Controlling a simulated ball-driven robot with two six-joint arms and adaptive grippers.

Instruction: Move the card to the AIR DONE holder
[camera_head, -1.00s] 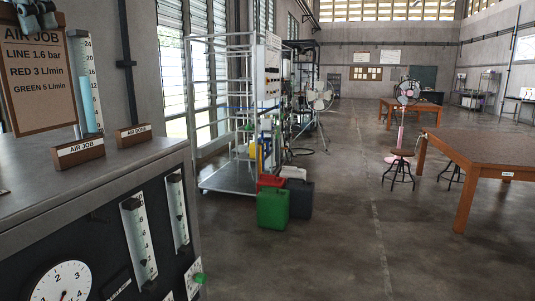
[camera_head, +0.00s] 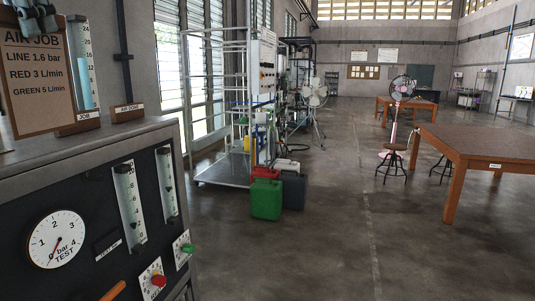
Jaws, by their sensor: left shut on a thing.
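The card (camera_head: 42,88) is a tan sheet headed AIR JOB, with lines for 1.6 bar, red 3 L/min and green 5 L/min. It hangs slightly tilted at the far left. My left gripper (camera_head: 37,20) is shut on its top edge. The AIR JOB holder (camera_head: 88,117) is a small wooden block on the grey cabinet top, partly hidden behind the card's lower right corner. The AIR DONE holder (camera_head: 128,112) is a similar block to its right, with no card in it. My right gripper is out of view.
A clear gauge tube (camera_head: 82,60) with blue liquid stands behind the card. The cabinet front carries a dial (camera_head: 56,239), flow tubes, and red (camera_head: 158,281) and green knobs. Jerrycans (camera_head: 266,199) stand on the floor; the floor right of them is open.

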